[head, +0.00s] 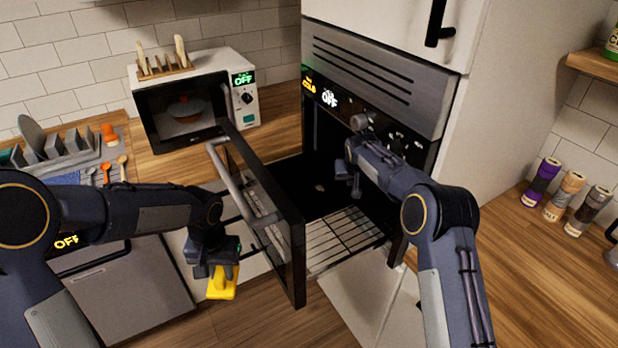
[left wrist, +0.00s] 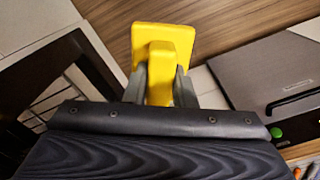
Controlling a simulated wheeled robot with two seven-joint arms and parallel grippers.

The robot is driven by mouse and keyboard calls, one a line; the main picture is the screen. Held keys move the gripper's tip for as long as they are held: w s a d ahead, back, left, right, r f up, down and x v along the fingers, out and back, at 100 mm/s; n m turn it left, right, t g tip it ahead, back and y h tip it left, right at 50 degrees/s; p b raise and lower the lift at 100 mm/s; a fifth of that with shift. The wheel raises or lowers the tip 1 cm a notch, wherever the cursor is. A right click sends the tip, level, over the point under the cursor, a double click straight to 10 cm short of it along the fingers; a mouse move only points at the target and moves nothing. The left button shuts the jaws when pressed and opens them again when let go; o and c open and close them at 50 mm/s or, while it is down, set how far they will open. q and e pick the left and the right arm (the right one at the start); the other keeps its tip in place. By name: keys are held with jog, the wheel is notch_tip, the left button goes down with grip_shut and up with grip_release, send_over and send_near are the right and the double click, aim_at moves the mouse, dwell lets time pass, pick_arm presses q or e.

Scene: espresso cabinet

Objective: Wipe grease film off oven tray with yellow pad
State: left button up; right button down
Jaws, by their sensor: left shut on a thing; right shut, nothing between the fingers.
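My left gripper (head: 216,266) is shut on the yellow pad (head: 222,285) and holds it in the air, left of the open oven door (head: 290,220). In the left wrist view the pad (left wrist: 170,45) shows a flat base with a handle block between the fingers. My right gripper (head: 352,178) is shut and empty, inside or just in front of the oven opening. Inside the oven (head: 320,185) a dark surface, perhaps the tray, bears a small pale spot (head: 320,187). I cannot tell whether that spot is the grease film. A wire rack (head: 345,238) sits below.
The open oven door stands between my left gripper and the oven cavity. A microwave (head: 195,105) is on the counter at the back left, near a dish rack (head: 60,155). Several spice jars (head: 565,195) stand on the right counter.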

aim_at(347, 200)
pick_arm(q)
jog(key=shift+w+f, duration=0.1)
jog(key=shift+w, duration=0.4)
jog(key=shift+s+f+b, duration=0.1)
jog(key=shift+f+b, duration=0.35)
jog(key=shift+b, duration=0.1)
pick_arm(e)
jog(key=shift+x, duration=1.1)
pick_arm(q)
jog(key=shift+f+b, duration=0.65)
pick_arm(e)
jog(key=shift+s+f, duration=0.1)
jog(key=shift+f, duration=1.5)
